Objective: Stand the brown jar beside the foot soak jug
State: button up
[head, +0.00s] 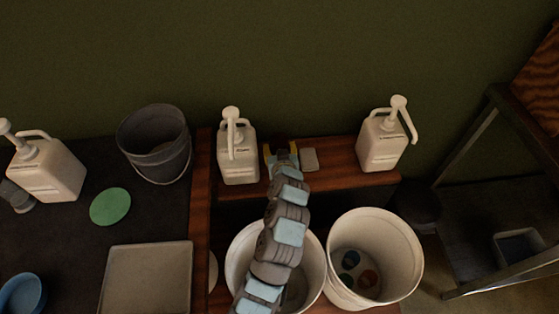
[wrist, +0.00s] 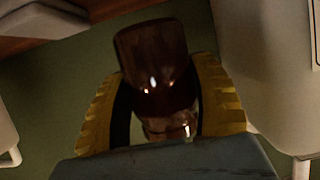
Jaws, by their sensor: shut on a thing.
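My gripper (head: 281,152) is over the wooden shelf, just right of a white pump jug (head: 238,155). In the wrist view, its yellow fingers (wrist: 160,105) are shut around the brown jar (wrist: 155,60), a glossy dark brown vessel. The jar is mostly hidden by my gripper in the head view, and I cannot tell whether its base touches the shelf. Another white pump jug (head: 381,145) stands at the shelf's right end. A third pump jug (head: 48,172) stands on the dark counter at left. Their labels are too small to read, so I cannot tell which is foot soak.
A small pale pad (head: 310,160) lies on the shelf (head: 340,172) right of my gripper. Two white buckets (head: 236,258) (head: 395,245) stand below in front. A grey bucket (head: 152,150), green disc (head: 110,207) and grey tray (head: 146,280) are left. The shelf is clear between pad and right jug.

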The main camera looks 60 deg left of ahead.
jog(key=shift+f+b, duration=0.4)
jog(key=shift+f, duration=2.15)
jog(key=shift+f, duration=0.15)
jog(key=o, duration=1.2)
jog(key=shift+o, duration=0.2)
jog(key=shift+d+r, duration=0.15)
jog(key=shift+r, duration=0.1)
jog(key=p+v, duration=0.1)
jog(key=v, duration=1)
jog(key=shift+d, duration=0.4)
